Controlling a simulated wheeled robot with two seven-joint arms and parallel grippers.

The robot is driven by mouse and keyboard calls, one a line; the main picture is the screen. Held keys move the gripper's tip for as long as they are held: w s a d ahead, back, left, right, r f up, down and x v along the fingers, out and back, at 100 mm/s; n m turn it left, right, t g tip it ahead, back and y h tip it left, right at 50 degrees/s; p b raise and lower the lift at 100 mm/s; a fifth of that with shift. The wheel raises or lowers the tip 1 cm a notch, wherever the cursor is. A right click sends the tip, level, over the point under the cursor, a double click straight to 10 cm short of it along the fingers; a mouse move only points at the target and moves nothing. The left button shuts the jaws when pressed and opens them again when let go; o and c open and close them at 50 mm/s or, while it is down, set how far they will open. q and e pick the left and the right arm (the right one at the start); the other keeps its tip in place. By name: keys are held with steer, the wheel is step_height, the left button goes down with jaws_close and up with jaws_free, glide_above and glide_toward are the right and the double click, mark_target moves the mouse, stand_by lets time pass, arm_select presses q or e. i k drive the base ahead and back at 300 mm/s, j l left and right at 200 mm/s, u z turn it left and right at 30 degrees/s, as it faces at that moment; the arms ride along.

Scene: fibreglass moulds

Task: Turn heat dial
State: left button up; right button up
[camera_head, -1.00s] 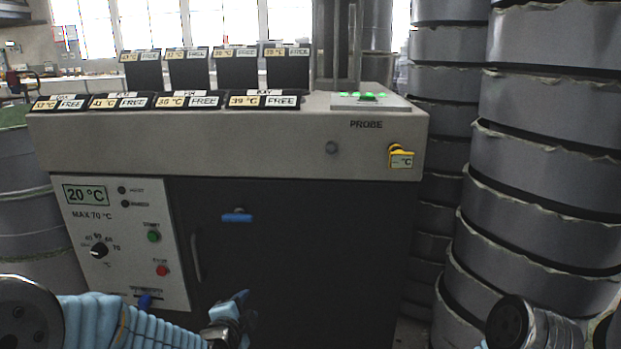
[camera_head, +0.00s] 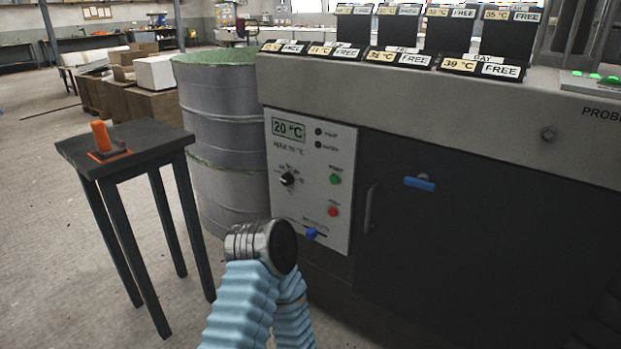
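The heat dial (camera_head: 287,179) is a small black knob with a pale pointer, on the white control panel (camera_head: 342,222) at the cabinet's left front. Numbers ring it, too small to read surely. Above it a green display (camera_head: 288,129) reads 20 °C. My arm in a light-blue sleeve rises from the bottom centre, its metal joint just below the panel and dial. The gripper on that arm does not show. My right arm and gripper are out of view.
The panel also bears a green button (camera_head: 335,179), a red button (camera_head: 333,211) and a blue knob (camera_head: 311,233). A small table (camera_head: 150,139) with an orange-handled object (camera_head: 101,136) stands left. Drums (camera_head: 220,110) stand beside the cabinet (camera_head: 460,250). Floor shows between table and drums.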

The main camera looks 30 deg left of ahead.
mark_target(287, 180)
steer(key=u, duration=1)
